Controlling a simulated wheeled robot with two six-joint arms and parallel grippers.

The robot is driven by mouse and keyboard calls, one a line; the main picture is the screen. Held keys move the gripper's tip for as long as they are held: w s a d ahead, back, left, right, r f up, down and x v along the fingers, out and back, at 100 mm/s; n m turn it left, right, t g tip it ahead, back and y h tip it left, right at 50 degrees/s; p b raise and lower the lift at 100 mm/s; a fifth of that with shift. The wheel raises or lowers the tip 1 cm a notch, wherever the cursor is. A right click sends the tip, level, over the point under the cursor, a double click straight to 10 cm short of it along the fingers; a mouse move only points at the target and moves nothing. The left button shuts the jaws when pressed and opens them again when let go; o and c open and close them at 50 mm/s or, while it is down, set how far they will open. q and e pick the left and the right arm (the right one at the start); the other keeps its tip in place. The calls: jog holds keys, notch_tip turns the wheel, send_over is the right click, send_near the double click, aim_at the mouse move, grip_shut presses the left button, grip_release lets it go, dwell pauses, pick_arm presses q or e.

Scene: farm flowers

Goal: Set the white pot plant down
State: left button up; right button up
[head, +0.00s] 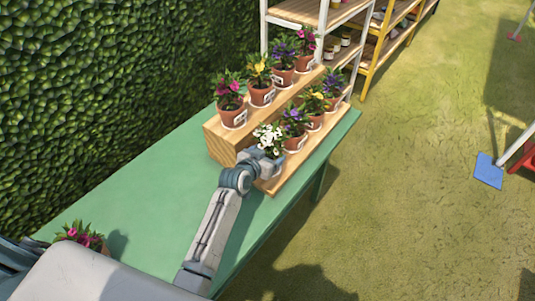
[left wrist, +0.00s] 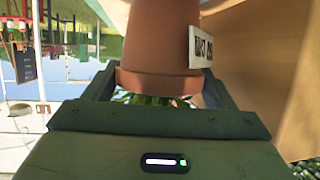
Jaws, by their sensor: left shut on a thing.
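The white pot plant (head: 269,136) shows its white flowers at the near end of the lower step of the wooden stand (head: 232,147). Its pot is mostly hidden behind my left gripper (head: 270,157) in the head view. In the left wrist view my left gripper (left wrist: 157,92) is shut on the terracotta pot (left wrist: 160,38), with one finger on each side. The picture there is upside down, and a white label (left wrist: 200,47) shows on the pot. I cannot tell whether the pot's base touches the step. My right gripper is not in view.
Several potted plants with red, yellow and purple flowers stand on both steps. The nearest lower-step neighbour is a purple plant (head: 294,127). The green table (head: 150,185) is largely clear, with a pink-flowered plant (head: 80,235) at lower left. A hedge (head: 100,80) borders the left.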

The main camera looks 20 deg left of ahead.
pick_arm(q)
jog(key=shift+f, duration=0.45)
jog(key=o, duration=1.3)
jog(key=shift+s, duration=0.1)
jog(key=b+v, duration=0.2)
jog(key=v, duration=0.8)
jog(key=shift+s+r, duration=0.2)
jog(key=shift+s, duration=0.1)
